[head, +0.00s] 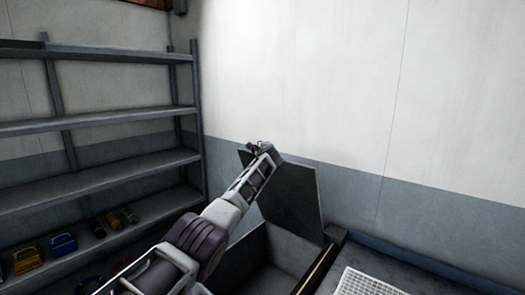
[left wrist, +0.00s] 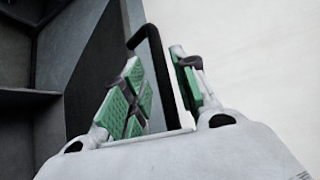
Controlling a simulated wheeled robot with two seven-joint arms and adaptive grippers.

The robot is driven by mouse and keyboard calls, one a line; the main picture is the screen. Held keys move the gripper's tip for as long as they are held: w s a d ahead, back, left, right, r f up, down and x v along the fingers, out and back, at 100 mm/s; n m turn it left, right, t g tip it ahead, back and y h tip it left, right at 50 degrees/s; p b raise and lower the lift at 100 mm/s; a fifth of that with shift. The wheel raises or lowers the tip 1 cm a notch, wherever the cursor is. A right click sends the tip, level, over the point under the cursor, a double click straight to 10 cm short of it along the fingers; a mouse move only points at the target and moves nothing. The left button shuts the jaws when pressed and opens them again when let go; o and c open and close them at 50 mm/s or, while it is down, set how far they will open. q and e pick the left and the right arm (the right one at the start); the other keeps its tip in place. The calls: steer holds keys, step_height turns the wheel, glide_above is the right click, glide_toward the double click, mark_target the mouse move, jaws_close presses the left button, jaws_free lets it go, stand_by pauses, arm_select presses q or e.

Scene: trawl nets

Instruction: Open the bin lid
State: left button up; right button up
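The bin lid (head: 298,196) is a dark grey panel, raised and tilted up above the open bin (head: 290,248), near the wall. My left arm reaches up across the bin, and my left gripper (head: 257,148) is at the lid's upper left edge. In the left wrist view the dark lid (left wrist: 92,80) stands beside the fingers. A black bar handle (left wrist: 153,42) passes between the green-padded fingers of my left gripper (left wrist: 160,90). The fingers are apart, around the handle, with a gap showing. My right gripper is not in view.
A grey metal shelf (head: 95,126) stands at the left, with blue, yellow and dark items on a low level. A white grid tray (head: 370,283) lies on a surface right of the bin. The wall (head: 420,190) is close behind the lid.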

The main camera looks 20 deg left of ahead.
arm_select(q)
steer(key=shift+d, duration=0.1)
stand_by(0.3)
steer(key=shift+s+d, duration=0.3)
steer(key=shift+s, duration=0.15)
steer(key=v, duration=1.1)
steer(key=shift+a, duration=0.2)
stand_by(1.0)
stand_by(0.3)
